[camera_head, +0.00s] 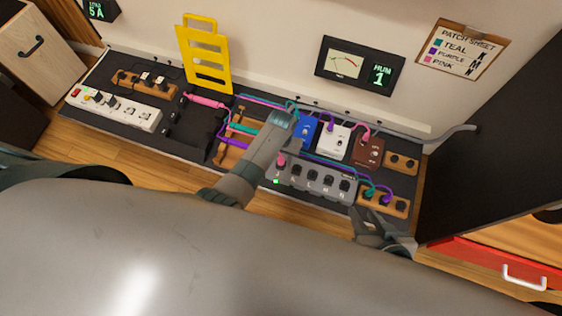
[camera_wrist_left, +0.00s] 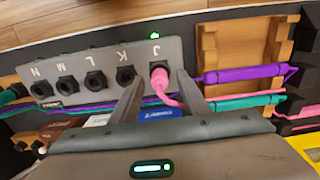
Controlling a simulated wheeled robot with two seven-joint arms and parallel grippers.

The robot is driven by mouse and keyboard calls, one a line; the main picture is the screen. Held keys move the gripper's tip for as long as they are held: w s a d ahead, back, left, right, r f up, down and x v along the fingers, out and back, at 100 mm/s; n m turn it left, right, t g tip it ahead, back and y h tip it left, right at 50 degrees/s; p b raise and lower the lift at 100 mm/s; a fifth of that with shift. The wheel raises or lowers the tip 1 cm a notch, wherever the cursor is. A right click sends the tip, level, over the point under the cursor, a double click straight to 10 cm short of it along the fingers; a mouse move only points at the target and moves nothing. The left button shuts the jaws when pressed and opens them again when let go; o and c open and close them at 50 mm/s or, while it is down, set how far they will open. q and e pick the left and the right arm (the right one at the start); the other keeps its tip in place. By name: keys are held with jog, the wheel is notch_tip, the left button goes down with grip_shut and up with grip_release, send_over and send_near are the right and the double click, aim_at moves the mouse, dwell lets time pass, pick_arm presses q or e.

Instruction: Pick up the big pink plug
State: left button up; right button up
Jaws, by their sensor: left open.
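A pink plug (camera_head: 281,160) sits in the leftmost socket of the grey socket box (camera_head: 318,182). In the left wrist view this pink plug (camera_wrist_left: 159,76) is in the socket marked J, with its pink cable curving toward my gripper. My left gripper (camera_head: 287,150) is over that end of the box. In the wrist view its open fingers (camera_wrist_left: 157,84) are on either side of the plug, with gaps visible; whether they touch it is unclear. A thicker pink piece (camera_head: 206,100) lies further left on the board. My right gripper (camera_head: 384,230) is near the board's front right corner; its jaws are unclear.
Blue, white (camera_head: 333,142) and brown (camera_head: 368,151) pedals stand behind the socket box. Teal, purple and pink cables run past wooden blocks (camera_wrist_left: 235,55). A yellow rack (camera_head: 206,66) stands at the back. A white power strip (camera_head: 113,109) is at left.

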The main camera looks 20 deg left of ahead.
dwell(0.4)
pick_arm(q)
grip_shut()
jog(key=shift+r, duration=0.15)
pick_arm(e)
jog(key=shift+d+r, duration=0.1)
